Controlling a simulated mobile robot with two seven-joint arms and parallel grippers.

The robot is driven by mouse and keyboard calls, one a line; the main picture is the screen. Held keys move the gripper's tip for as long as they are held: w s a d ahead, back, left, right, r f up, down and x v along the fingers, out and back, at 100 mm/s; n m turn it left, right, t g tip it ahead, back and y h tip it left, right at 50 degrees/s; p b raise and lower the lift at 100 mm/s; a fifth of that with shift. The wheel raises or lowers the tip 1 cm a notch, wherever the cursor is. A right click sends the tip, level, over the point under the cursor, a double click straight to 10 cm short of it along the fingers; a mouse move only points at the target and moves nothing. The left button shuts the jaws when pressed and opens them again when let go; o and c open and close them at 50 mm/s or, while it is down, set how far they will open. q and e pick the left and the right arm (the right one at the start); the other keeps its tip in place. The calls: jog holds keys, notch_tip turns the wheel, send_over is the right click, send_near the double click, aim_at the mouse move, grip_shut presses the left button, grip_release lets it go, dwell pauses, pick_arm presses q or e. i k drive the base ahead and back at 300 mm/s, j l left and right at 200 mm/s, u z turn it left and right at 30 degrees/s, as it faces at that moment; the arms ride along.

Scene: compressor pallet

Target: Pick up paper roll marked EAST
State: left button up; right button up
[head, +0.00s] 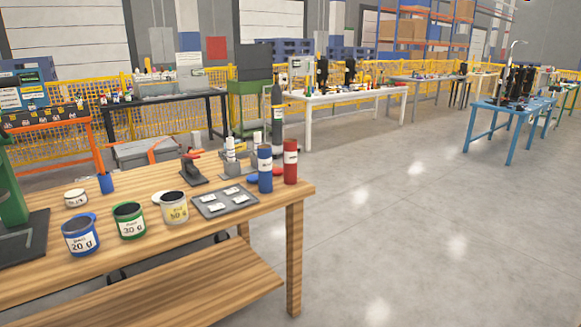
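Upright cylinders stand near the right end of the wooden workbench (260,201). One is blue (265,180) and one is red (290,171), each with a white label. White roll-like pieces (231,155) stand upright just behind and to the left of the blue one. The lettering on all of these is too small to read, so I cannot tell which is marked EAST. Neither of my grippers shows in the head view.
A dark clamp-like tool (191,170) stands behind. Open floor (420,220) lies to the right, with a blue table (507,112) beyond.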

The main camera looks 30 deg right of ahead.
aim_at(230, 140)
jog(key=k+l, duration=0.15)
jog(key=l, duration=0.15)
jog(key=k+l+z, duration=0.15)
jog(key=k+l, duration=0.2)
jog(key=l, duration=0.25)
jog(key=k+l+z, duration=0.15)
jog(key=l, duration=0.15)
jog(key=k+l, duration=0.1)
jog(key=l, duration=0.25)
jog(key=i+l+u, duration=0.1)
jog(key=i+l, duration=0.2)
jog(key=i, duration=0.3)
jog(key=i+l+u, duration=0.1)
jog(key=i+l, duration=0.25)
jog(key=i, duration=0.25)
jog(key=i+l+u, duration=0.1)
jog(key=i+l, duration=0.3)
jog(key=i, duration=0.2)
jog(key=i+l+u, duration=0.15)
jog(key=i+l, duration=0.25)
jog(key=i, duration=0.15)
